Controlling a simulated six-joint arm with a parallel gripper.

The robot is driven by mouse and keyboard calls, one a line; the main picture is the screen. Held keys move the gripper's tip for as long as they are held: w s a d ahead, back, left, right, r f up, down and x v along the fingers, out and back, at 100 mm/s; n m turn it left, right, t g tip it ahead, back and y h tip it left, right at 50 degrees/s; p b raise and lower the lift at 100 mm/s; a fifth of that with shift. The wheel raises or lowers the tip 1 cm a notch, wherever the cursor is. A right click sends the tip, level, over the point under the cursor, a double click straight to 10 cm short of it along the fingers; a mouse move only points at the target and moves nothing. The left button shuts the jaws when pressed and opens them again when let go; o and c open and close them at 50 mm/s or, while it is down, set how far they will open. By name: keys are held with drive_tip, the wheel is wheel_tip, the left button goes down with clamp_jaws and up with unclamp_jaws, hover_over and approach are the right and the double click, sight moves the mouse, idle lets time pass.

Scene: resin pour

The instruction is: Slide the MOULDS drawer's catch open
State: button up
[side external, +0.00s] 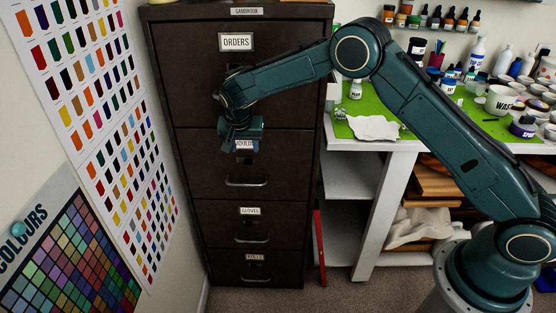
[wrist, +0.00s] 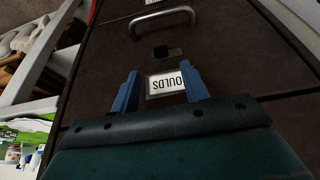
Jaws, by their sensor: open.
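The MOULDS drawer (wrist: 235,60) is dark brown metal and shows in the wrist view with a white label (wrist: 165,83) reading "OULDS", its first letter hidden. The small black catch (wrist: 167,52) sits between the label and the silver pull handle (wrist: 165,18). My gripper (wrist: 159,70) is open, its two blue fingers on either side of the label, short of the catch in the picture. Nothing is between the fingers. In the side view my gripper (side external: 243,141) is in front of the drawer's label, above its handle (side external: 246,183); I cannot tell whether it touches the drawer front.
The ORDERS drawer (side external: 285,85) is above and the GLOVES drawer (side external: 285,220) below; all drawers look shut. A white workbench (side external: 385,146) with a green mat and bottles stands right of the cabinet. Colour charts (side external: 100,110) cover the left wall. A red bar (side external: 319,245) stands beside the cabinet.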

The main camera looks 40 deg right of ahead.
sight(248, 162)
drive_tip(key=x, duration=0.8)
clamp_jaws()
